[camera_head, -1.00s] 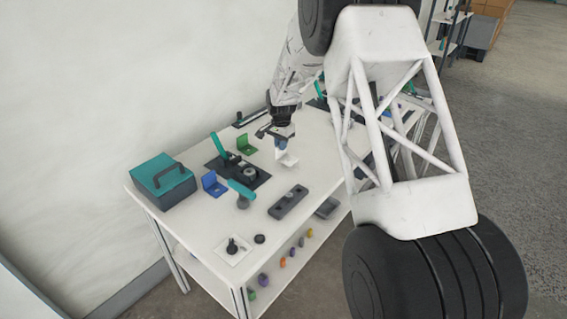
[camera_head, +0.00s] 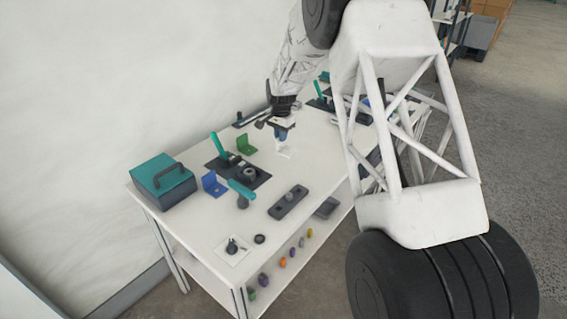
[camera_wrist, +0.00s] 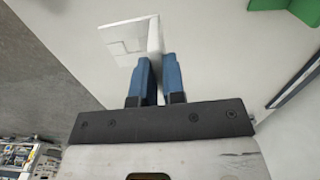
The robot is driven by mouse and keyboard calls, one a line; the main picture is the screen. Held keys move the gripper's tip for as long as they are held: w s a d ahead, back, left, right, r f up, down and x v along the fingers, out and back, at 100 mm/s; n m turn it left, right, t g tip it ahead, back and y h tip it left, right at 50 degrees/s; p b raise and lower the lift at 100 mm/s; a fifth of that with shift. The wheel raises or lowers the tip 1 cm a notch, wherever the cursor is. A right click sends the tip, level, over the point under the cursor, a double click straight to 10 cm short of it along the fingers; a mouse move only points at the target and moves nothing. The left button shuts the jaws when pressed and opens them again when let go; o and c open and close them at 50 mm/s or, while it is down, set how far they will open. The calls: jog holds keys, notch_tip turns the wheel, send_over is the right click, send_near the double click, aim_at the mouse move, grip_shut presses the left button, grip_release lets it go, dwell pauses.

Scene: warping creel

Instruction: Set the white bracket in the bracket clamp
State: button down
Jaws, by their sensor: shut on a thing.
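The white bracket (camera_wrist: 132,38) is between the blue fingertips of my gripper (camera_wrist: 156,75) in the wrist view. It is L-shaped, with a flat plate facing the camera and a second leg between the fingers. In the head view the white bracket (camera_head: 284,152) hangs below my gripper (camera_head: 282,136), which is over the table, right of the green bracket. The gap between bracket and table is hard to judge. The likely bracket clamp is the dark base with a teal lever (camera_head: 219,147), left of my gripper; the bracket is apart from it.
A green bracket (camera_head: 246,146) stands behind the clamp and a blue bracket (camera_head: 212,184) in front. A teal toolbox (camera_head: 163,181) is at the left edge. A teal-handled tool (camera_head: 241,190) and a grey block with posts (camera_head: 288,202) are nearer. Table space right of the clamp is clear.

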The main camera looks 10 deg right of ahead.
jog(key=s+a+r, duration=0.1)
jog(key=s+a, duration=0.1)
jog(key=a, duration=0.5)
jog(key=s+a+r, duration=0.2)
jog(key=s+a, duration=0.1)
jog(key=a, duration=0.5)
jog(key=shift+r, duration=0.2)
jog(key=shift+s+f, duration=0.1)
jog(key=shift+f, duration=0.05)
jog(key=shift+f, duration=2.25)
jog(key=shift+f, duration=0.95)
jog(key=c, duration=1.1)
grip_release()
jog(key=shift+o, duration=0.3)
jog(key=shift+o, duration=0.8)
